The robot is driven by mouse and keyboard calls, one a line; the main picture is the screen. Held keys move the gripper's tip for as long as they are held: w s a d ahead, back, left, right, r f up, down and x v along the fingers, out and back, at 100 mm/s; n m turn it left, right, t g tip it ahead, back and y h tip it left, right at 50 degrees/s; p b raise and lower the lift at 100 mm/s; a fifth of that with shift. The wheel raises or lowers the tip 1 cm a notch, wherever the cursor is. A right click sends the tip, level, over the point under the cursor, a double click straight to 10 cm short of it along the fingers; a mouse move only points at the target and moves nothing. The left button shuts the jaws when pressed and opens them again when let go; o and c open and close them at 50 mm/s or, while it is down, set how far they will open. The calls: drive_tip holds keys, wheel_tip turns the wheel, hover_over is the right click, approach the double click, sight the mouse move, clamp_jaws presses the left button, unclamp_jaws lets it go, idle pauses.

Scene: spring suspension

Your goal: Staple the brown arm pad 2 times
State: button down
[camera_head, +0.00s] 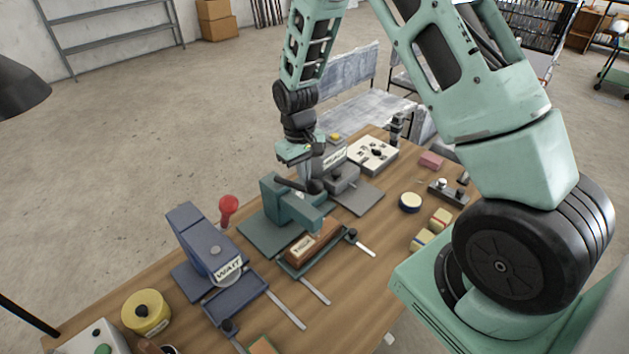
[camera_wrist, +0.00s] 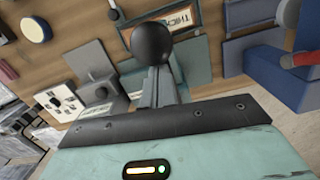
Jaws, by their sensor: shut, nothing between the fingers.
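A teal stapler press (camera_head: 290,205) stands mid-table with a lever ending in a black ball knob (camera_head: 315,186). The brown arm pad (camera_head: 313,243), with a white label, lies in a tray (camera_head: 287,268) at the front of the teal press. The labelled pad also shows at the top of the wrist view (camera_wrist: 180,14), partly cut off. My gripper (camera_head: 303,172) is shut and empty, above the teal press close to the knob. The black knob (camera_wrist: 153,43) is large in the wrist view, just beyond the gripper body. I cannot tell whether they touch.
A blue press (camera_head: 210,250) marked WAIT, with a red knob (camera_head: 229,205), stands to the left. A grey press (camera_head: 343,178) stands behind. A yellow round container (camera_head: 146,312) is at front left. Small blocks (camera_head: 441,219) and a round pot (camera_head: 410,202) lie on the right.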

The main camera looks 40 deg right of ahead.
wheel_tip(320, 180, up, 17)
drive_tip(key=w+b, duration=0.1)
drive_tip(key=b, duration=0.3)
drive_tip(key=shift+w+r+b, duration=0.15)
drive_tip(key=shift+w+b, duration=0.2)
drive_tip(key=shift+w, duration=0.05)
drive_tip(key=shift+a, duration=0.1)
idle(0.5)
drive_tip(key=s+a+f+n+b, duration=0.3)
drive_tip(key=s+a+f+b, duration=0.1)
drive_tip(key=s+a, duration=0.9)
drive_tip(key=s+a+f+n+b, duration=0.1)
drive_tip(key=s+a+f+n, duration=0.1)
drive_tip(key=s, duration=0.6)
drive_tip(key=s+a+f+n+t+b, duration=0.1)
drive_tip(key=s+a+f, duration=0.2)
drive_tip(key=s, duration=0.4)
drive_tip(key=shift+s+a+f+n+y, duration=0.4)
drive_tip(key=shift+f, duration=0.2)
